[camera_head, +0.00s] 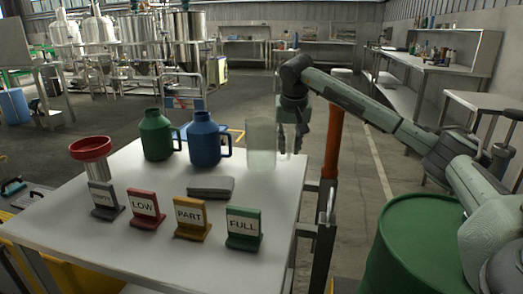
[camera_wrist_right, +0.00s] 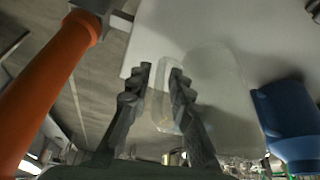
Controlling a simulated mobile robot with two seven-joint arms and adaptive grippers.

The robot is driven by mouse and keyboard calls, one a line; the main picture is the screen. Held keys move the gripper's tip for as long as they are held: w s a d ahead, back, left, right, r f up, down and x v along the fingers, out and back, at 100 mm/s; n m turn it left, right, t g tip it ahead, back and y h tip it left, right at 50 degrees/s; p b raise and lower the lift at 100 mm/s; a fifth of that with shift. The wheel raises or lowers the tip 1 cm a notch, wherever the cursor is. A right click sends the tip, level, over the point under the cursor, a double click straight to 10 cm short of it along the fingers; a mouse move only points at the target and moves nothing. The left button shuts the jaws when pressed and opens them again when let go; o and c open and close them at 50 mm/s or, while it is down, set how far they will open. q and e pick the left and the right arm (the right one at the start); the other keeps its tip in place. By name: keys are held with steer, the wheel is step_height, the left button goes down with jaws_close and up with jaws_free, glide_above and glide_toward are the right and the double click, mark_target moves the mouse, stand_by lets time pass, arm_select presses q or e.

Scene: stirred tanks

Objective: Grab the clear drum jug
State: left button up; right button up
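The clear drum jug (camera_head: 261,146) stands upright at the right end of the white table, a pale see-through cylinder. It also shows in the right wrist view (camera_wrist_right: 222,95), with its clear handle (camera_wrist_right: 162,108) toward my gripper. My right gripper (camera_head: 291,143) points down at the jug's right side, by the handle. In the right wrist view my right gripper (camera_wrist_right: 160,68) has its fingers apart, one on each side of the handle; I see no clear grip on it. My left gripper is not in view.
A blue jug (camera_head: 205,140) and a green jug (camera_head: 156,136) stand left of the clear one. A grey block (camera_head: 211,187) and several label stands, including FULL (camera_head: 244,228), are in front. An orange post (camera_head: 333,140) rises right of the gripper. A green barrel (camera_head: 415,245) stands at right.

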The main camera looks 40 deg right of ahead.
steer(key=shift+x, duration=1.35)
jaws_close()
steer(key=shift+r, duration=0.2)
